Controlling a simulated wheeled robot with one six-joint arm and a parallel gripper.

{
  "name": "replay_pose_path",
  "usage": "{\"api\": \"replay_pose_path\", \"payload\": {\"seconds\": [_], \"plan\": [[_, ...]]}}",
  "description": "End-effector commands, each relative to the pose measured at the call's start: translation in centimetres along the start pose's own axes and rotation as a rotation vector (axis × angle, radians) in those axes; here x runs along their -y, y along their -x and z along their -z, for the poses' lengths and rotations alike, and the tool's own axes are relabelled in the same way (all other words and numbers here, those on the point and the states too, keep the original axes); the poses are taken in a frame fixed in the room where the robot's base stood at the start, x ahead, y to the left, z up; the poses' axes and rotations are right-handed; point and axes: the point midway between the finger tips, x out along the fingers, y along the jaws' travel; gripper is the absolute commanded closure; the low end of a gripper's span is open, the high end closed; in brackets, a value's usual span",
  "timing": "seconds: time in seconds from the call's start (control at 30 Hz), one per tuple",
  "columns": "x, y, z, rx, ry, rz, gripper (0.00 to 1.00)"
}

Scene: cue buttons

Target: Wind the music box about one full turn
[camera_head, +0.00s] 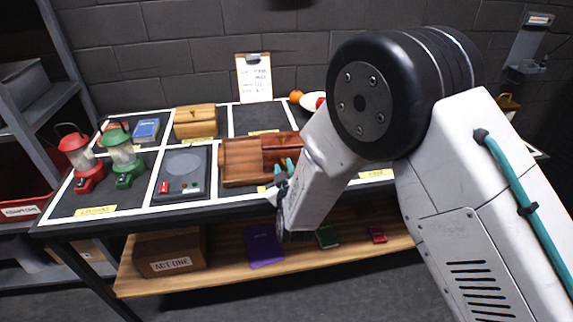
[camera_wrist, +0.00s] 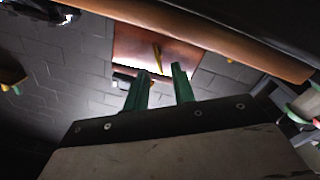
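A reddish-brown wooden box (camera_head: 240,162), which looks like the music box, sits at the front middle of the table in the head view. Its brown face (camera_wrist: 128,45) fills the upper middle of the wrist view, with a thin yellow piece (camera_wrist: 157,57), perhaps the winding key, on it. My gripper (camera_head: 283,166) is at the front right of this box. In the wrist view its two green fingers (camera_wrist: 161,70) are apart, with the yellow piece showing in line with the gap. I cannot tell whether they touch it. My arm hides the table's right part.
A lighter wooden box (camera_head: 195,121) stands behind. A grey device (camera_head: 183,170), a green lantern (camera_head: 122,155), a red lantern (camera_head: 80,158) and a blue book (camera_head: 146,130) are to the left. A clipboard (camera_head: 254,78) leans at the wall. A shelf (camera_head: 225,265) below holds a cardboard box (camera_head: 170,252).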

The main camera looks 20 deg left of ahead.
Motion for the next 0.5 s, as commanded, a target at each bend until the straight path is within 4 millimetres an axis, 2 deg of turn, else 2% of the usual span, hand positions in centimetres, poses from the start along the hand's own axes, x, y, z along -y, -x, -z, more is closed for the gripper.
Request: {"api": "replay_pose_path", "payload": {"seconds": [0.1,0.2,0.5], "plan": [[0.0,-1.5,-0.1,0.000,0.000,-0.001,0.75],[0.0,-2.1,0.0,0.000,0.001,0.000,0.75],[-0.1,-2.4,-0.1,0.001,0.001,0.000,0.75]]}}
